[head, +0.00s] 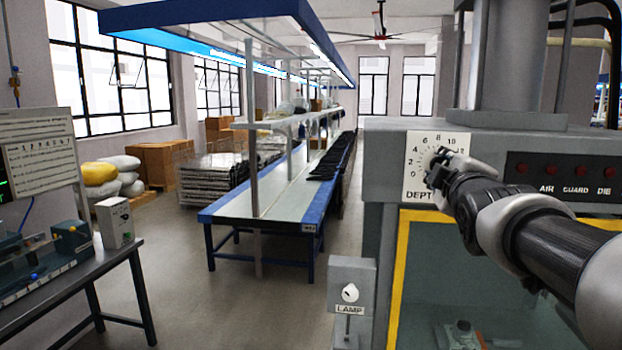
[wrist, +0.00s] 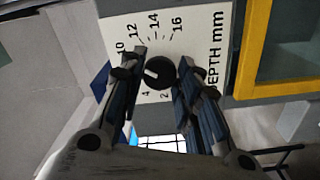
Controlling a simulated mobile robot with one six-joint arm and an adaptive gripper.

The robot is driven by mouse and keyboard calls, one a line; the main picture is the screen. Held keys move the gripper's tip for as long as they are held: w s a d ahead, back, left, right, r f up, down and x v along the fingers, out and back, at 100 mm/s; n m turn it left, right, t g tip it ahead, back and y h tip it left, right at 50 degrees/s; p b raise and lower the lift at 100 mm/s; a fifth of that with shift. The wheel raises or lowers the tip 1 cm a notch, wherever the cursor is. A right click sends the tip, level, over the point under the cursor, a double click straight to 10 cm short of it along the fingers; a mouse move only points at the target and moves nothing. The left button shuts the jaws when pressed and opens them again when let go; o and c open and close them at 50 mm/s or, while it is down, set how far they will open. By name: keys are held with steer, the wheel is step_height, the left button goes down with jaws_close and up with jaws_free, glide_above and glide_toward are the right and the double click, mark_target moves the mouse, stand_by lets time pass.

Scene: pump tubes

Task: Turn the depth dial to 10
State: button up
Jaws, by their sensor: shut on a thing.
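The depth dial (wrist: 160,72) is a round black knob with a white pointer mark on a white scale plate (wrist: 205,30) marked "DEPTH mm". In the wrist view the pointer aims left, between the visible 4 and 10; the numbers there are hidden behind a finger, so I cannot read the exact value. My gripper (wrist: 158,74) is shut on the knob, one finger on each side. In the head view the plate (head: 420,183) is on the grey machine front, and my gripper (head: 437,168) covers the knob there.
Right of the plate is a dark panel (head: 565,177) with red lights labelled AIR, GUARD and DIE. A yellow-framed window (head: 396,280) is below. A grey LAMP switch box (head: 338,275) stands at lower left of the machine.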

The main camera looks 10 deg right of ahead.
steer(key=shift+n+b, duration=0.5)
steer(key=shift+n, duration=0.1)
steer(key=o, duration=1.1)
steer(key=shift+c, duration=0.2)
steer(key=shift+s, duration=0.1)
steer(key=v, duration=1.2)
